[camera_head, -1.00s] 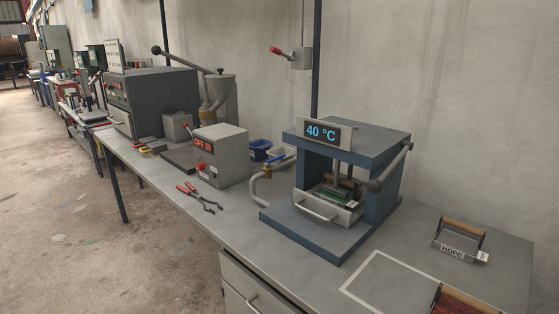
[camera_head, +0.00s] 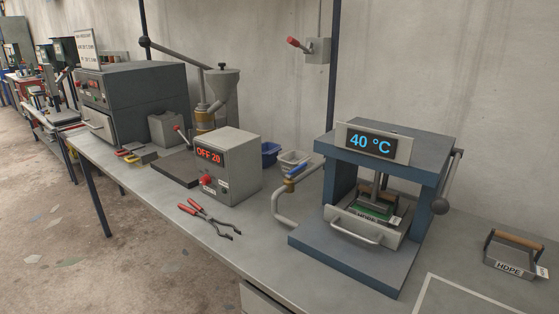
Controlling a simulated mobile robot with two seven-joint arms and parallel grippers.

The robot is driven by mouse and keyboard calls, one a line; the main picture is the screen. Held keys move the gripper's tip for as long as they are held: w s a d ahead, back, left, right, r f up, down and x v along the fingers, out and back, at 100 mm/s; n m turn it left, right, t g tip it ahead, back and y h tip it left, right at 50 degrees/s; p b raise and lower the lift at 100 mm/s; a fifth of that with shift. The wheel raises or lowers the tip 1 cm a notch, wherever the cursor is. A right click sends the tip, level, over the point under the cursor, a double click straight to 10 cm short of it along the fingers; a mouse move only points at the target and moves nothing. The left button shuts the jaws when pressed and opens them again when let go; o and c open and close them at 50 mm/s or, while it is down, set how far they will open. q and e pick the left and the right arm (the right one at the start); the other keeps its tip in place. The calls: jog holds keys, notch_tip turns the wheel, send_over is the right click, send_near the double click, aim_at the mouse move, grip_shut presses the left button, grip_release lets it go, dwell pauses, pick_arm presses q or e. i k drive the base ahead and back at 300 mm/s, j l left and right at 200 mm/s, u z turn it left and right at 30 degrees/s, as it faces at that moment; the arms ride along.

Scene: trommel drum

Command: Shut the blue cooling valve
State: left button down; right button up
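The blue cooling valve handle (camera_head: 296,170) sits on a bent grey pipe (camera_head: 285,207) with a brass-coloured body, at the left side of the blue press (camera_head: 345,255). The press display (camera_head: 371,144) reads 40 °C. A metal mould with a green part (camera_head: 372,214) sits inside the press. Neither of my grippers shows in the head view.
A grey control box (camera_head: 226,170) reading "OFF 20" stands left of the valve. Red-handled pliers (camera_head: 209,219) lie on the bench in front of it. An HDPE mould (camera_head: 511,258) sits at the right.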

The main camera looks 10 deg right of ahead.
aim_at(290, 174)
jog(key=i+j+u, duration=0.1)
jog(key=i+j, duration=0.75)
jog(key=j, duration=0.1)
